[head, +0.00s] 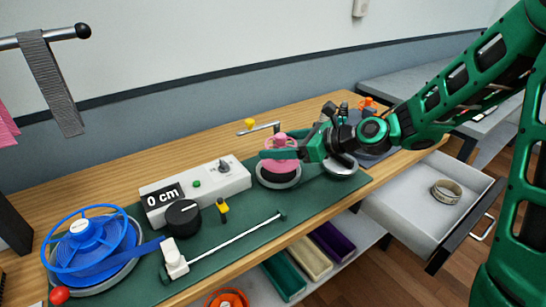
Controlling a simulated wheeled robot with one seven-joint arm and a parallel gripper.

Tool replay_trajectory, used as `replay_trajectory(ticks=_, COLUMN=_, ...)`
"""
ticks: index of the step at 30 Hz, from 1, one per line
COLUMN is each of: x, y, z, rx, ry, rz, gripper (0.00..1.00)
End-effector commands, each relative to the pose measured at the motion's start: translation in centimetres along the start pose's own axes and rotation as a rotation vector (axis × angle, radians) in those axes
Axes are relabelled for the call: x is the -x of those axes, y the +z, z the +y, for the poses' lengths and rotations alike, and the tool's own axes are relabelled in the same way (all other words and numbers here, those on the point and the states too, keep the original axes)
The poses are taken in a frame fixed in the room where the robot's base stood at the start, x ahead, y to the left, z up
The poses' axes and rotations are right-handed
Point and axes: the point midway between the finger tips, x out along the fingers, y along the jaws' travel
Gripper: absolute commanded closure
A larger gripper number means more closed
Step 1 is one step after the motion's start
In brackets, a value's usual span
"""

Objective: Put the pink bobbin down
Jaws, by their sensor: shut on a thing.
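The pink bobbin (283,154) is in the head view, right of the middle, over a dark round disc with a pale rim (278,181) on the green mat. My gripper (281,155) comes in from the right and is shut on the bobbin. The fingers hide part of the bobbin. I cannot tell whether the bobbin touches the disc under it.
A white box (208,187) reading "0 cm" stands left of the bobbin. A blue reel (91,242) sits at the left end. A metal crank (262,128) is just behind the bobbin. An open drawer (408,203) with a tape roll (447,191) juts out at right.

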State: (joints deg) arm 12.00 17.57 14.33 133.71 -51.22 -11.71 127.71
Motion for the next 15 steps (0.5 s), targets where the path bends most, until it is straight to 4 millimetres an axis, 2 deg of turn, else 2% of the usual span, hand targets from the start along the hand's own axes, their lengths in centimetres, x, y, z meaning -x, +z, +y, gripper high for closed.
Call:
replay_trajectory(ticks=3, x=-1.2, y=-0.3, z=-1.0, rx=0.000, ry=0.002, rz=-0.001, gripper=0.57)
replay_trajectory(ticks=10, x=-2.0, y=-0.9, z=-1.5, rx=-0.001, ry=0.000, rz=-0.001, gripper=0.57)
replay_trajectory(ticks=15, x=-2.8, y=-2.8, z=-1.5, rx=-0.004, ry=0.002, rz=0.000, gripper=0.57)
